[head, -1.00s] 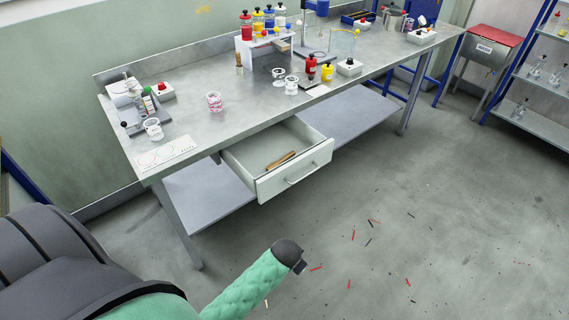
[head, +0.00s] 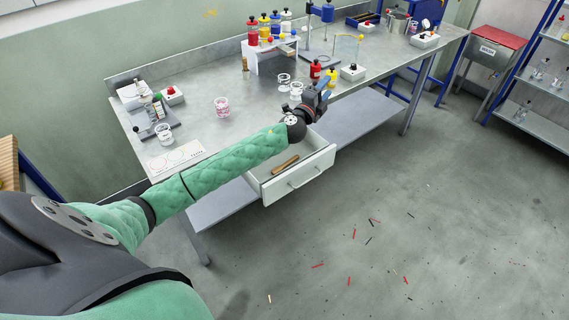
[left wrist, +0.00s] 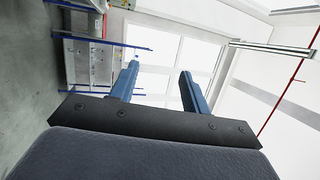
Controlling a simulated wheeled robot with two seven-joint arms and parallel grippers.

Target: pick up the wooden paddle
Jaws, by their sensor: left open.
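The wooden paddle (head: 286,164) lies inside the open drawer (head: 296,187) under the workbench, in the head view. It is brown and long, and rests on the drawer floor. My left gripper (head: 325,92) is above and beyond the drawer, near the bench's front edge, apart from the paddle. In the left wrist view my left gripper (left wrist: 158,85) shows two blue fingers spread apart with nothing between them. The paddle is not in the left wrist view. My right gripper is not in view.
The metal workbench (head: 205,130) carries a cup with pink contents (head: 222,106), a red bottle (head: 315,70) and a bottle rack (head: 270,55). A lower shelf (head: 355,115) lies under it. Small sticks are scattered on the otherwise clear floor (head: 420,200).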

